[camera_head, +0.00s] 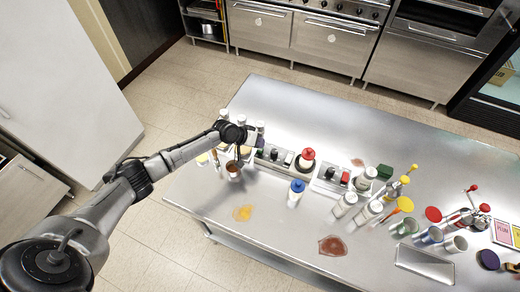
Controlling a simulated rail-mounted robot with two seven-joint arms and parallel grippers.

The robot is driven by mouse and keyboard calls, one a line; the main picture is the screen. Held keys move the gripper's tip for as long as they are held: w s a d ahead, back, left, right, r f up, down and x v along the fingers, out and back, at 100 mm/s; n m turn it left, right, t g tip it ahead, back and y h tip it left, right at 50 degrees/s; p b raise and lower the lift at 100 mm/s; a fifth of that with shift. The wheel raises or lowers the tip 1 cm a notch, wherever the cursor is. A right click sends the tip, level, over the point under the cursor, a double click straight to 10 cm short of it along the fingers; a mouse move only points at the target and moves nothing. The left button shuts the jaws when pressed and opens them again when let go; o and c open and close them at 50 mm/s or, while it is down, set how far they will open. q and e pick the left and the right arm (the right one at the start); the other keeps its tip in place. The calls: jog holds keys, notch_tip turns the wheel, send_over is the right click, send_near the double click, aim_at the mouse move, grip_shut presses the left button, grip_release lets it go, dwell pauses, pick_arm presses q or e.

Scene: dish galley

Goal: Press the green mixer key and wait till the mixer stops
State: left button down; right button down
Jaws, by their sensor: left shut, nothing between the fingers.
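My left gripper (239,154) is shut and points down over the left part of the steel table. Its fingertips are just above or behind a small cup with brown contents (233,170); I cannot tell whether they touch anything. To its right stands a low pale panel with several dark keys (275,155); they are too small for me to make out a green one. A second pale panel carries a dark key and a red key (345,177). I cannot clearly pick out the mixer or tell whether it runs. My right gripper is not in view.
A blue-capped white bottle (296,194) and a red-topped dark container (306,159) stand near the panels. White bottles, mugs and a steel tray (424,262) crowd the right side. A yellow spill (242,213) and a red-brown spill (332,246) lie at the front. The back is clear.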

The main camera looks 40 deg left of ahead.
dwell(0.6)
pick_arm(q)
jog(key=shift+f, duration=0.1)
jog(key=shift+f+b, duration=0.25)
jog(key=shift+b, duration=0.1)
jog(key=shift+f, duration=0.1)
jog(key=shift+f+b, duration=0.45)
dwell(0.7)
jog(key=shift+r, duration=0.1)
dwell(0.4)
jog(key=shift+r, duration=0.15)
jog(key=shift+r+p, duration=0.65)
jog(key=shift+p, duration=0.15)
